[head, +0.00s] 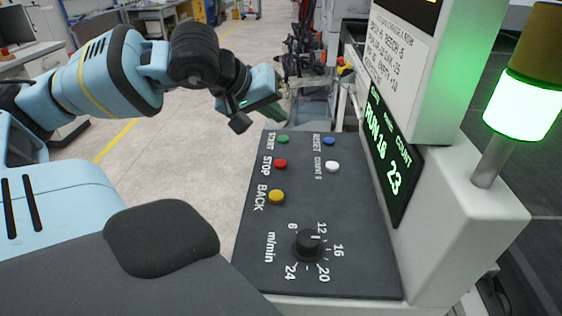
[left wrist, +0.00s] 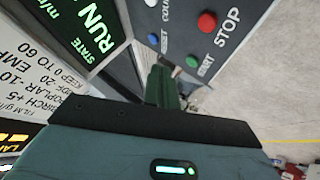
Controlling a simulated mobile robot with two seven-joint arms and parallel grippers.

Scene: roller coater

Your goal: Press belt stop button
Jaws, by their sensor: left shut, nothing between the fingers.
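The red STOP button (head: 280,164) is on the dark sloped control panel (head: 350,225), below the green START button (head: 283,140) and above the yellow BACK button (head: 276,197). In the left wrist view the red STOP button (left wrist: 207,22) shows at the top, clear of the fingers. My left gripper (head: 280,114) is shut and empty, near the far left edge of the panel by the green button and apart from the red one. Its closed fingers (left wrist: 163,88) show in the left wrist view. My right gripper is not in view.
A blue RESET button (head: 329,141), a white button (head: 332,167) and a black speed knob (head: 307,244) share the panel. The display (head: 390,160) reads RUN, and the stack lamp (head: 522,105) glows green. Open floor (head: 180,160) lies left of the panel.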

